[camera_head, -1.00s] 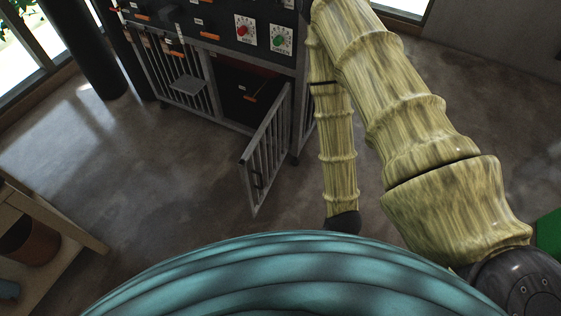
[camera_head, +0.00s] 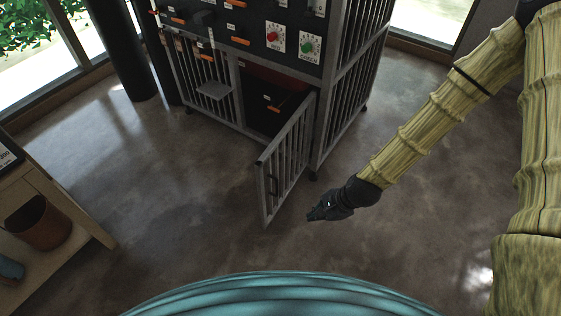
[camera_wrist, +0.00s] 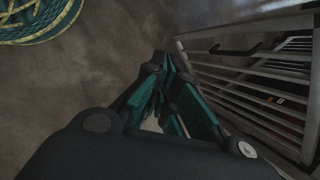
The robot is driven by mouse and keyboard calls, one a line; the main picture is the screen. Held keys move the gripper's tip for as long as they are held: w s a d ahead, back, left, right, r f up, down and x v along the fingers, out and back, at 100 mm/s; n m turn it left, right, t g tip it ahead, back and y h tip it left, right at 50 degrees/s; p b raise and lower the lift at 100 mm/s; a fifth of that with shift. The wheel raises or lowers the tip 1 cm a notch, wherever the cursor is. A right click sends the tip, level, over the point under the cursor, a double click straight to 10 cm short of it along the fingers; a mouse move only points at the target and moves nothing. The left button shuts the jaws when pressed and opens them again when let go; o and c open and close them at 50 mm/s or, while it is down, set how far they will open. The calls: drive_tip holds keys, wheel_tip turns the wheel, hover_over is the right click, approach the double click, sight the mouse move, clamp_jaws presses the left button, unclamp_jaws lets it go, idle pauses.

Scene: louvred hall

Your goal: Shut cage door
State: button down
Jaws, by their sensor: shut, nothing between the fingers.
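The cage door (camera_head: 286,160) is a grey barred panel that stands swung open, out from the lower right of the cage cabinet (camera_head: 256,68). Its free edge points toward me. The dark opening (camera_head: 263,104) behind it shows an orange-marked item inside. My gripper (camera_head: 312,215) is shut and empty, low above the floor, just right of the door's free end. In the wrist view my gripper (camera_wrist: 172,128) points down, with the barred door (camera_wrist: 262,75) and its dark handle (camera_wrist: 236,48) to the right. I cannot tell whether the fingers touch the door.
A red button (camera_head: 273,37) and a green button (camera_head: 307,46) are on the cabinet's upper panel. A wooden table (camera_head: 62,232) with a brown pot (camera_head: 40,224) stands at the left. The floor (camera_head: 185,195) between table and door is clear.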

drive_tip(key=w+a+r+m+t+y+b, duration=0.1)
drive_tip(key=w+r+m+t+y+b, duration=0.2)
drive_tip(key=w+r+m, duration=0.9)
drive_tip(key=n, duration=0.3)
approach(270, 158)
wheel_tip(270, 158, down, 4)
drive_tip(key=w, duration=0.1)
drive_tip(key=shift+w+a+r+g+b, duration=0.1)
drive_tip(key=shift+w+a+g+b, duration=0.15)
drive_tip(key=shift+a, duration=0.35)
drive_tip(key=shift+w+a+r+g+b, duration=0.15)
drive_tip(key=shift+w+a, duration=0.2)
drive_tip(key=shift+a, duration=0.3)
drive_tip(key=shift+a, duration=0.1)
